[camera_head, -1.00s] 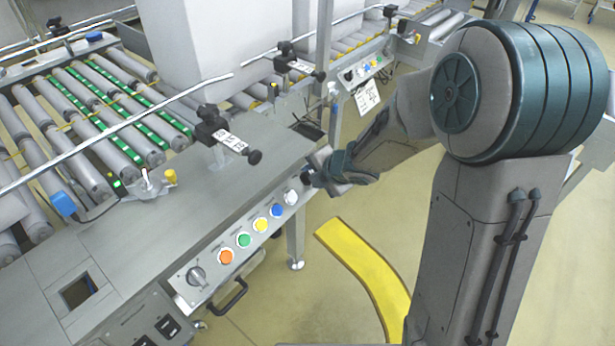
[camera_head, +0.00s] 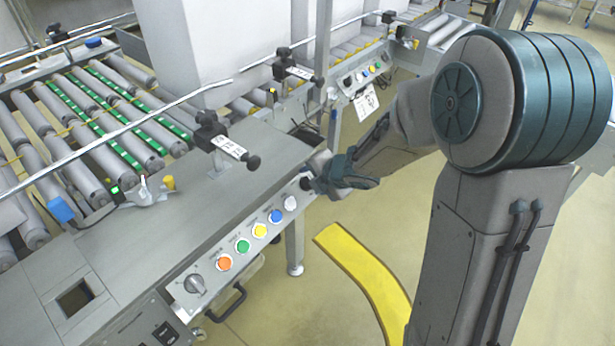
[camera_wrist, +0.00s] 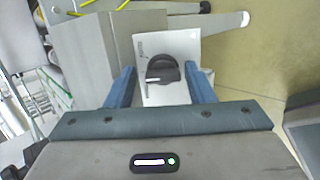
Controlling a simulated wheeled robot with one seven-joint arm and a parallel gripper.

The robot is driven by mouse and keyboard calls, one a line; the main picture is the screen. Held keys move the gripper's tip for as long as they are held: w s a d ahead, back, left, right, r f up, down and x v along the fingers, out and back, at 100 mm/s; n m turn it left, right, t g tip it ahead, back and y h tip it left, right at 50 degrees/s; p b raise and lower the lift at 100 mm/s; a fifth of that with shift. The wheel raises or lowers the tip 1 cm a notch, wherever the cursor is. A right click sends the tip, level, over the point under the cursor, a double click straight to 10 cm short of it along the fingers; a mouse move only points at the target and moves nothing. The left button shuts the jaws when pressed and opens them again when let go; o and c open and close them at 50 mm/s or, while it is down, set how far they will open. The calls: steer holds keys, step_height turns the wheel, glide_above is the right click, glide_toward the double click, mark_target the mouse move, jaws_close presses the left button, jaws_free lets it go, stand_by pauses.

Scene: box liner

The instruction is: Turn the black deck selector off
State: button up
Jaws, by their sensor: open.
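The black deck selector (camera_wrist: 163,71) is a round black knob on a pale panel (camera_wrist: 185,50) in the wrist view. Its grip bar lies roughly level across the picture, with a white mark at its left end. My gripper (camera_wrist: 161,74) is open, one blue finger on each side of the knob, with gaps visible between fingers and knob. Whether the fingertips reach the knob's depth is unclear. In the head view my gripper (camera_head: 318,174) is at the far right end of the button panel, and the selector (camera_head: 306,183) shows only as a small dark patch beside it.
The panel also carries white, blue, yellow, green and orange buttons (camera_head: 224,262) and a grey rotary switch (camera_head: 195,284). A black handle (camera_head: 232,303) juts out below. A clamp (camera_head: 225,145) stands on the table. Yellow floor marking (camera_head: 360,270) lies on the open floor.

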steer(key=p+v, duration=0.7)
steer(key=v, duration=0.6)
steer(key=shift+r+p, duration=0.4)
steer(key=shift+s, duration=0.15)
